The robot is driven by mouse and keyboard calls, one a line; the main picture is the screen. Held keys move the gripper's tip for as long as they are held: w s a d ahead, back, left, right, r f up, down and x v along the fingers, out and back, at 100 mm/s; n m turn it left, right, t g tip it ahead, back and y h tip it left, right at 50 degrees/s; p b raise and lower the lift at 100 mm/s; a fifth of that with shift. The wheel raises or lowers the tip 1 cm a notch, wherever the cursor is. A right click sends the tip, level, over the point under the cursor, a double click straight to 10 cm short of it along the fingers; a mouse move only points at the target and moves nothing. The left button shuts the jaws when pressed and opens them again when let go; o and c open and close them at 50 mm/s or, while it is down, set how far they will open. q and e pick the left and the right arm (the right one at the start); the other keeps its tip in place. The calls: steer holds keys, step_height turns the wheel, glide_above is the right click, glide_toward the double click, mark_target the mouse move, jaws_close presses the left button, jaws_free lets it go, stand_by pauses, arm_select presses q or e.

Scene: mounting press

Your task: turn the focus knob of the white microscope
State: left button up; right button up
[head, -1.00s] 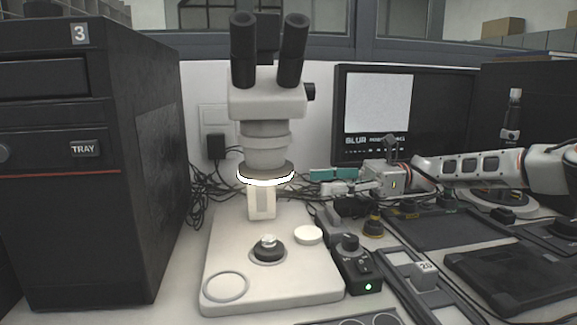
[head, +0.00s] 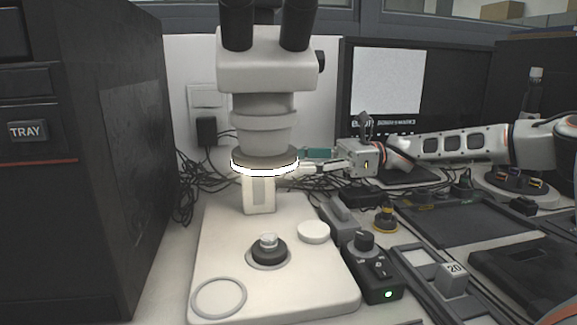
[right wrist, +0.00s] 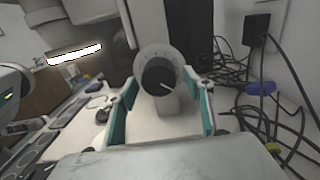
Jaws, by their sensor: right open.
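The white microscope (head: 266,60) stands on a pale base, its ring light glowing under the lens. Its focus knob (right wrist: 158,77) shows in the right wrist view as a black round knob with a white pointer line, on a grey marked dial at the column. In the head view this knob is hidden behind the ring light and gripper. My right gripper (right wrist: 165,92) is open, its teal-padded fingers on either side of the knob, with gaps visible on both sides. In the head view the right gripper (head: 308,169) reaches in from the right beside the column. My left gripper is out of view.
A black cabinet (head: 85,160) stands close at the left. A control box with a dial (head: 372,268) sits right of the base. Loose cables (right wrist: 225,65) hang beside the column. Trays (head: 470,225) cover the right bench.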

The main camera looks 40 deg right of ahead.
steer(key=shift+w+a, duration=0.2)
steer(key=shift+a, duration=0.25)
steer(key=c, duration=1.1)
